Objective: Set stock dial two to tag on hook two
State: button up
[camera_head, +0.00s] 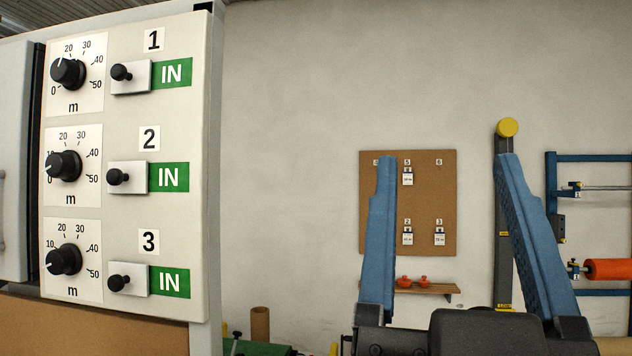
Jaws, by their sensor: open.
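Stock dial two (64,165) is a black knob on a white scale plate marked 0 to 50 m, in the middle row of the panel at left. Its pointer faces left, toward the low end; the exact reading is unclear. The tag on hook two (407,239) is a small white card under the number 2 on the cork board (432,205); its print is too small to read surely. My gripper (447,160) has its two blue fingers wide apart, empty, right of the panel and in front of the board. The left finger hides part of the board's left side.
Dials one (68,73) and three (64,260) sit above and below dial two. Black lever knobs (118,177) with green IN labels stand close to the right of the dials. A shelf (425,289) with orange items is under the board. Open room lies between panel and gripper.

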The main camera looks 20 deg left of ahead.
aim_at(66, 165)
jog(key=u, duration=1.35)
